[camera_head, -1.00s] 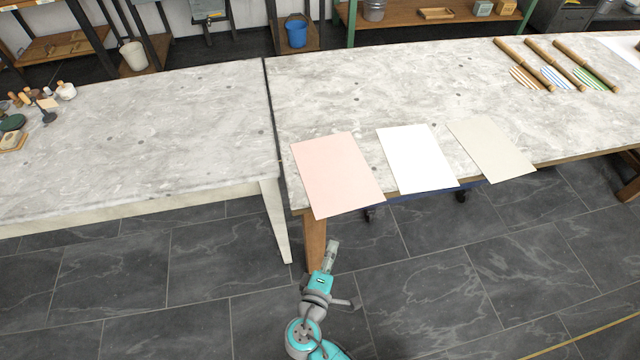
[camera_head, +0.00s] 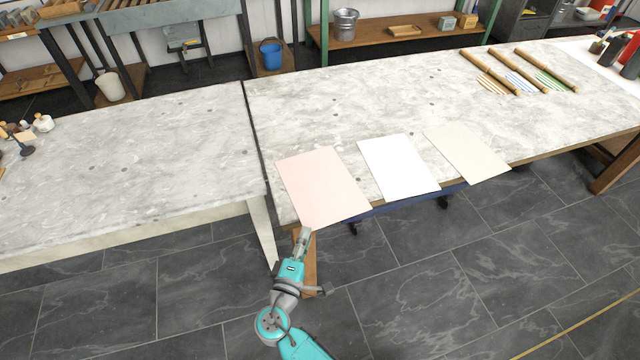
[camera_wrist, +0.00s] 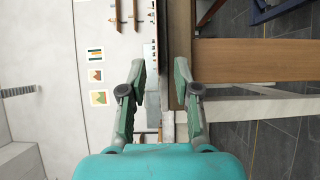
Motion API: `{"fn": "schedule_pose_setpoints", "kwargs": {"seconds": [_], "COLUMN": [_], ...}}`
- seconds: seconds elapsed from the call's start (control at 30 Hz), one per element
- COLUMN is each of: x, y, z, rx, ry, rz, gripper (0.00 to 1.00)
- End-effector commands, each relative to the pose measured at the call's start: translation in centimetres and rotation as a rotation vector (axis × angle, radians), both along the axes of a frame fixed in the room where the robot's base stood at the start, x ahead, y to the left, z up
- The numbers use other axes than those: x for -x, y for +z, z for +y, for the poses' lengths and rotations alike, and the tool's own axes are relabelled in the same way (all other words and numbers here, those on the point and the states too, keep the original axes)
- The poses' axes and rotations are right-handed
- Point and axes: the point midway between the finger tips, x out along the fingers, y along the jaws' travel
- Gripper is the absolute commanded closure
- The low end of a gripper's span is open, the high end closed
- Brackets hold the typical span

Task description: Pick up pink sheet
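The pink sheet (camera_head: 322,185) lies flat on the right stone-topped table (camera_head: 350,100), its near corner at the front edge. A white sheet (camera_head: 398,167) and a cream sheet (camera_head: 466,152) lie to its right. My gripper (camera_head: 304,232) is just in front of the pink sheet's near corner in the head view; whether it touches cannot be told. In the wrist view my gripper (camera_wrist: 158,78) has its two fingers apart with nothing between them. The pink sheet is not clearly seen in the wrist view.
A second table (camera_head: 130,165) stands to the left, a narrow gap between them. Wooden rollers (camera_head: 520,70) lie at the far right. A blue bucket (camera_head: 271,54) stands behind. Dark tiled floor (camera_head: 440,290) in front is free.

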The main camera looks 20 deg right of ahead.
Motion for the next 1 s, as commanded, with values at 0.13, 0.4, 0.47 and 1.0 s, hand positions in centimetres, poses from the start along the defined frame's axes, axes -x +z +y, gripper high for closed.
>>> {"fn": "schedule_pose_setpoints", "kwargs": {"seconds": [0.13, 0.4, 0.47, 1.0], "x": [-1.9, -3.3, -3.2, -3.2], "y": [0.3, 0.3, 0.3, 0.2], "z": [-1.4, -2.2, -2.2, -2.2], "rx": [-0.002, -0.001, -0.001, 0.000], "ry": [-0.003, 0.000, 0.000, 0.000], "rz": [-0.001, -0.001, -0.001, 0.000], "gripper": [0.69, 0.69, 0.69, 1.00]}}
